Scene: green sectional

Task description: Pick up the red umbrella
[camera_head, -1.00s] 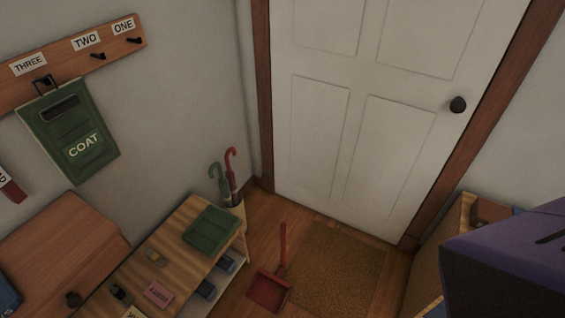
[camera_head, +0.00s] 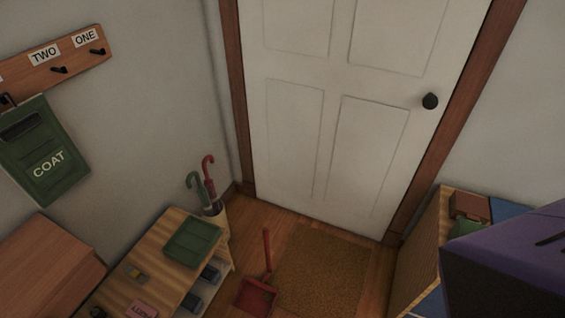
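Neither of my grippers shows in the head view.
A low wooden bench (camera_head: 150,262) with a green tray (camera_head: 193,242) stands in front of the umbrella stand. A red dustpan (camera_head: 256,296) lies beside a brown doormat (camera_head: 318,272). A large purple object (camera_head: 510,258) blocks the lower right. The white door (camera_head: 330,120) is shut.

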